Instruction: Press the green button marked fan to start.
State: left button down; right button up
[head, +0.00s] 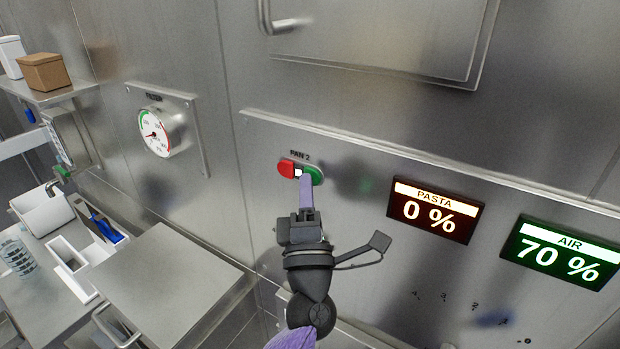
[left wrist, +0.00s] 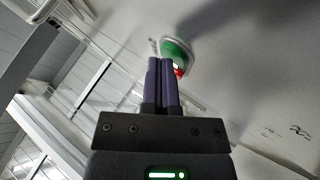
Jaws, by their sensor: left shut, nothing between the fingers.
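The green button (head: 314,176) sits on the metal wall panel, at the right of a red button (head: 286,168), under a label that seems to read "FAN 2". My left gripper (head: 306,178) is shut and empty, its purple fingertips at the green button and covering part of it in the head view. In the left wrist view the shut fingers (left wrist: 161,62) point up at the green button (left wrist: 177,50), with the red button (left wrist: 180,72) partly behind them. I cannot tell whether the fingertips touch the button. My right gripper is in neither view.
A PASTA display (head: 434,209) reads 0 % and an AIR display (head: 561,252) reads 70 %. A round gauge (head: 160,134) is on the wall at left. A steel counter (head: 160,285) with a white tray (head: 75,268) stands at lower left. The wall around the buttons is clear.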

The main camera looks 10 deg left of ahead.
pick_arm(q)
jog(key=shift+s, duration=0.1)
dwell(0.3)
jog(key=shift+s+a+p, duration=0.25)
jog(key=shift+s+p, duration=0.15)
jog(key=shift+s, duration=0.25)
jog(key=shift+s+a+p, duration=0.3)
jog(key=shift+s, duration=0.5)
jog(key=shift+s+a+p, duration=0.25)
jog(key=shift+s+p, duration=0.05)
jog(key=shift+s, duration=0.5)
jog(key=shift+s+a+p, duration=0.3)
jog(key=shift+s, duration=0.5)
